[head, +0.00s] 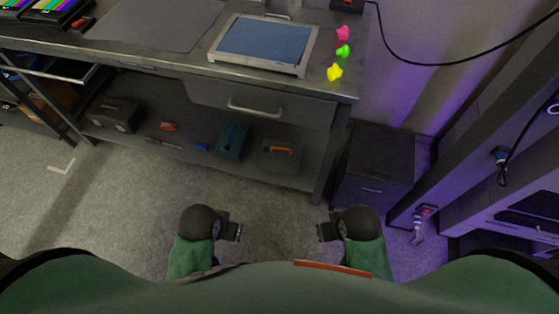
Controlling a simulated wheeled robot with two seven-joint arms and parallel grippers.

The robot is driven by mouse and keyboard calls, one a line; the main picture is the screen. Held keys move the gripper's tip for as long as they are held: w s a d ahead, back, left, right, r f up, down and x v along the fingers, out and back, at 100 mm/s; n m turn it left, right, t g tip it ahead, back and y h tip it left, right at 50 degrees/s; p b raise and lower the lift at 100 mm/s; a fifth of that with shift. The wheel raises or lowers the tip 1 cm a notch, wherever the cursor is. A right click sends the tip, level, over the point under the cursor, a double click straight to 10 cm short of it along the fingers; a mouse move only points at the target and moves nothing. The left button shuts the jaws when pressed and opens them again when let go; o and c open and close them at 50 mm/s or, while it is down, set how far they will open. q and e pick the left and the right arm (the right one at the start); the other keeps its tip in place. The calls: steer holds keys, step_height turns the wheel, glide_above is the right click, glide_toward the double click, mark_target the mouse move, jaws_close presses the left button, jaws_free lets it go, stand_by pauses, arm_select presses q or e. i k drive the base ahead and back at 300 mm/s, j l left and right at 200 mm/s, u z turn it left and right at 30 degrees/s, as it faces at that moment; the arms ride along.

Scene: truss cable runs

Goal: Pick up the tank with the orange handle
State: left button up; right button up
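A dark box-shaped tank (270,161) with an orange handle (280,150) on top sits on the lower shelf of the workbench, under the drawer. My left gripper (237,232) is in front of the shelf, below and to the left of the tank in the picture. My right gripper (324,232) is below and to the right of it. Both point inward toward each other, with a wide gap between them. Both are apart from the tank and nothing shows between their fingers. The fingers are too small and dark to tell open from shut.
On the same shelf, a blue box (233,141) stands just left of the tank, and a dark case (114,115) is farther left. The bench top (340,90) and drawer (260,104) overhang the shelf. A dark cabinet (376,165) stands right.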

mark_target(275, 156)
steer(key=i+j+z, duration=0.2)
steer(key=j, duration=0.95)
steer(key=i+j+z, duration=0.25)
steer(key=j, duration=0.9)
steer(key=j+z, duration=0.2)
steer(key=j, duration=0.95)
